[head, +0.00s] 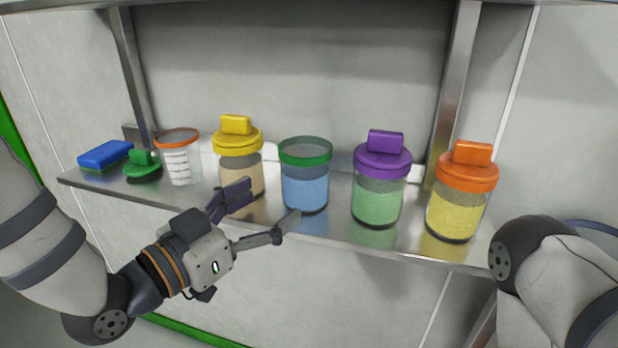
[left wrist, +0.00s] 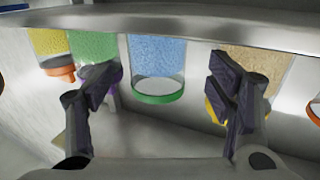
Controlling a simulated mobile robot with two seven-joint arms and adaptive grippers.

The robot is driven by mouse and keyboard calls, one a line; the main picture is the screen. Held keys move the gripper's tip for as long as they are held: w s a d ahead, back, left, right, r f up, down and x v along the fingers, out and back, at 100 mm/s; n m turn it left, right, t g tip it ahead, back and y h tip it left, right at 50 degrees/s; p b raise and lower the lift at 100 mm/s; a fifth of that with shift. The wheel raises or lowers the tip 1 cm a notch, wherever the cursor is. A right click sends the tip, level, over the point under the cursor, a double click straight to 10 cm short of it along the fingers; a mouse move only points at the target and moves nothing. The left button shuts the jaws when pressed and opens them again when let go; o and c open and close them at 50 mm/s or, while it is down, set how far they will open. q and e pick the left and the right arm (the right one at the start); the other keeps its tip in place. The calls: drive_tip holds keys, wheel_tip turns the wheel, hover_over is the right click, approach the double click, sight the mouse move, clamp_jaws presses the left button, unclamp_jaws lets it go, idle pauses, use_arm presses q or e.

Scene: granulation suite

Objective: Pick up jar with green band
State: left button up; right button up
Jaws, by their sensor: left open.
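The jar with the green band (head: 305,192) stands upright on the metal shelf. It holds blue granules, has a green ring at its top and wears no lid. In the left wrist view, which shows the scene upside down, this jar (left wrist: 158,58) is between the two fingers. My left gripper (head: 262,210) is open and empty, in front of the shelf edge, just short of the jar and slightly left of it. Its fingers (left wrist: 166,82) are spread wider than the jar. My right arm shows at the right, but its gripper is out of view.
A yellow-lidded jar (head: 240,162) stands close on the left, partly behind a finger. A purple-lidded jar (head: 378,190) and orange-lidded jar (head: 462,200) stand right. A beaker (head: 180,160), green lid (head: 142,168) and blue sponge (head: 105,154) are at left. Shelf edge (head: 400,254) runs below.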

sight(320, 145)
use_arm(q)
drive_tip(key=x, duration=0.6)
drive_tip(key=r+x, duration=0.1)
drive_tip(key=x, duration=0.2)
drive_tip(key=shift+d, duration=0.2)
drive_tip(key=c, duration=1.7)
drive_tip(key=shift+c, duration=0.3)
use_arm(e)
drive_tip(key=shift+s+f, duration=0.25)
drive_tip(key=shift+s, duration=0.15)
